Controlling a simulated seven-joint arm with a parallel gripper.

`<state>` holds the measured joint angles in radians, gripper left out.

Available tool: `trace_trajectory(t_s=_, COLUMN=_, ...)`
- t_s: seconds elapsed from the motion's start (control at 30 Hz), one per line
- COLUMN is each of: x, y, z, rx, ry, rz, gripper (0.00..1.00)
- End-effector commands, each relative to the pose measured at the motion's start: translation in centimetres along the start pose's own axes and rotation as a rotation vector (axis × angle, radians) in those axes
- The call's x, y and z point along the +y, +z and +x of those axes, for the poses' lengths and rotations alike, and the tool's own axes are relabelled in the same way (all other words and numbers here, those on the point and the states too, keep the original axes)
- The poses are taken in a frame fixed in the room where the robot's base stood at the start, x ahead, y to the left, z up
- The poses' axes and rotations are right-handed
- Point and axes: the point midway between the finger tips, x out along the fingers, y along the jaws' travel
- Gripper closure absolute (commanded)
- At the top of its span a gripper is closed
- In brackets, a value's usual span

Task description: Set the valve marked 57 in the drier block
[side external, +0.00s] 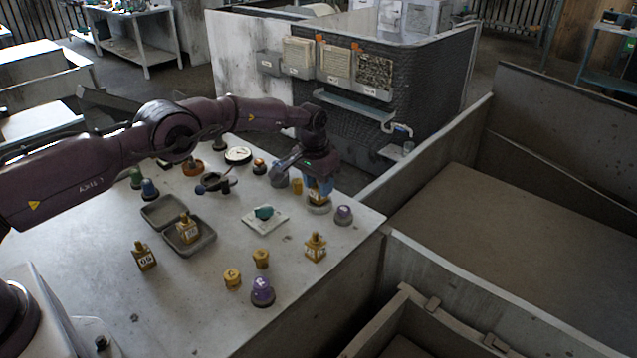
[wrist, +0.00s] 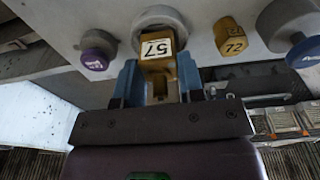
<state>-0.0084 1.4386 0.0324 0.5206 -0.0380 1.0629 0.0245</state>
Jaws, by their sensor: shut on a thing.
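The valve marked 57 (wrist: 158,50) is a brass-yellow block with a white number label, upside down in the wrist view. My gripper (wrist: 156,82) has its two blue fingers shut on its sides. In the side view my gripper (side external: 318,190) is low over the far right part of the table. A round grey base (wrist: 160,18) lies directly beyond the valve in the wrist view, and the same base (side external: 318,207) shows under my gripper in the side view. I cannot tell whether the valve touches or sits in it, or whether this base is the drier block.
A purple knob (side external: 343,214) and a yellow plug marked 72 (wrist: 230,38) stand close on either side. Similar brass valves (side external: 143,255) (side external: 315,247) stand on the table; another (side external: 187,228) is in an open grey case (side external: 160,211). A white plate (side external: 264,224) bears a green part.

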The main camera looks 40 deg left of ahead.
Motion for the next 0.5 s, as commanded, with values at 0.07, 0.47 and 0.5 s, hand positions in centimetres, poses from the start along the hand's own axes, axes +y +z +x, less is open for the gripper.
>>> trace_trajectory(t_s=0.07, x=0.00, y=-0.05, z=-0.03, rx=0.002, ry=0.000, rz=0.000, gripper=1.00)
trace_trajectory(t_s=0.47, x=0.00, y=0.02, z=0.67, rx=0.002, ry=0.000, rz=0.000, gripper=1.00)
trace_trajectory(t_s=0.5, x=0.00, y=0.04, z=0.75, rx=0.002, ry=0.000, rz=0.000, gripper=1.00)
